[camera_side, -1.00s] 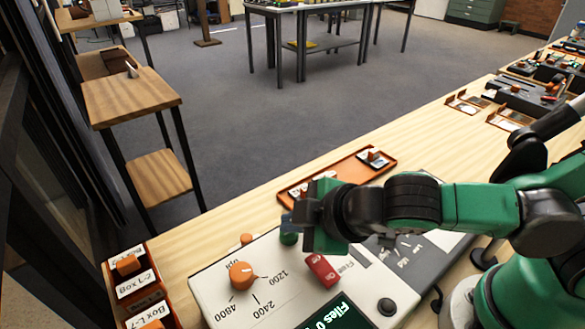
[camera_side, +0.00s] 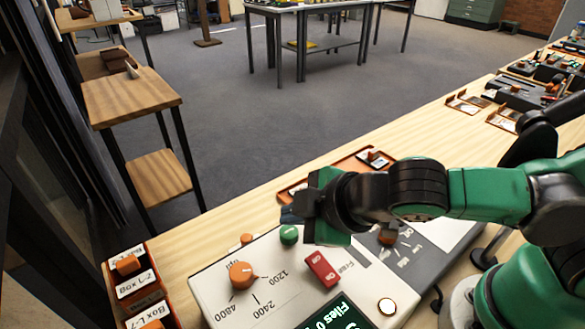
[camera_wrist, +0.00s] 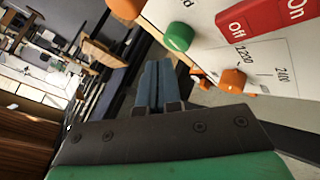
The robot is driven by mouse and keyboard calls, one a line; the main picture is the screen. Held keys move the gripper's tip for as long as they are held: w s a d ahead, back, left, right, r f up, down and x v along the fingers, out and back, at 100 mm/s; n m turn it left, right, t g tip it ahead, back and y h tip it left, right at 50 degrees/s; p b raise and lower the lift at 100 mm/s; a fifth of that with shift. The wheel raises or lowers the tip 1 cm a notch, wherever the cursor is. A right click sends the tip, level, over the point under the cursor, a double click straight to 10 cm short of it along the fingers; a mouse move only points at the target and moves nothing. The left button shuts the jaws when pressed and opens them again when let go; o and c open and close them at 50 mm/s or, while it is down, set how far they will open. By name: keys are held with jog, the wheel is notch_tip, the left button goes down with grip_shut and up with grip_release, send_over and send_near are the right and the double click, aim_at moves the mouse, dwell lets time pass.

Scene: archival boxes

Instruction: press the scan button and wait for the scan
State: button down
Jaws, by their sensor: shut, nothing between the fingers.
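The scanner panel (camera_side: 215,284) is a pale console on the bench. A green round button (camera_side: 289,234) stands on it and also shows in the wrist view (camera_wrist: 179,37); I cannot read a label on it. My gripper (camera_side: 291,214) is just behind the green button, apart from it. In the wrist view my blue fingers (camera_wrist: 155,80) are together with nothing between them. A round lamp or button (camera_side: 386,306) at the panel's front right glows pale. The dark screen (camera_side: 338,316) shows "Files 0" in part.
A red on/off switch (camera_side: 321,268) and an orange dial (camera_side: 241,275) sit near the green button. An orange tray (camera_side: 348,164) lies behind my gripper. Labelled boxes (camera_side: 134,283) stand at the left. Bare bench lies between the boxes and tray.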

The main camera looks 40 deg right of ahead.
aim_at(298, 230)
jog(key=shift+r, duration=2.5)
dwell(0.6)
jog(key=shift+w+d+f+m, duration=0.1)
jog(key=shift+d+m, duration=0.2)
jog(key=shift+d, duration=0.05)
jog(key=d+f+m+g+h, duration=0.1)
jog(key=d+f+m+h, duration=0.1)
jog(key=d+m, duration=0.8)
jog(key=w+d, duration=0.1)
jog(key=d, duration=0.3)
jog(key=shift+f+m+g, duration=0.3)
jog(key=shift+m+g, duration=0.1)
